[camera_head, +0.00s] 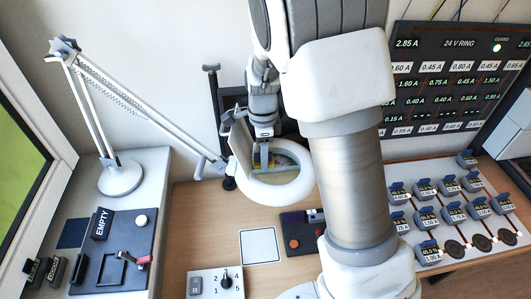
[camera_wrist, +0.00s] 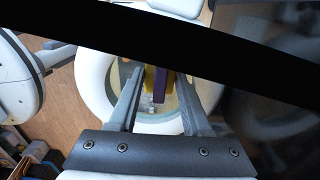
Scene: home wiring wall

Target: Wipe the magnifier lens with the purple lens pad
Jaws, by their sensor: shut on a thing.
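The magnifier is a white ring-shaped head (camera_head: 277,190) on a jointed white lamp arm, over the middle of the bench. Its ring also shows in the wrist view (camera_wrist: 97,88), around and beyond my fingers. My gripper (camera_head: 262,160) points down at the lens inside the ring. In the wrist view my gripper (camera_wrist: 158,95) is shut on the purple lens pad (camera_wrist: 160,84), which has a yellow part beside it. The pad is at or just above the lens; I cannot tell whether it touches. A dark band hides part of the wrist view.
The lamp base (camera_head: 121,179) stands at the left beside a panel with an EMPTY label (camera_head: 102,224). A white square (camera_head: 260,246) and a dark module (camera_head: 302,232) lie on the bench. Blue-topped blocks (camera_head: 450,210) fill the right board. A dark meter panel (camera_head: 450,75) is on the wall.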

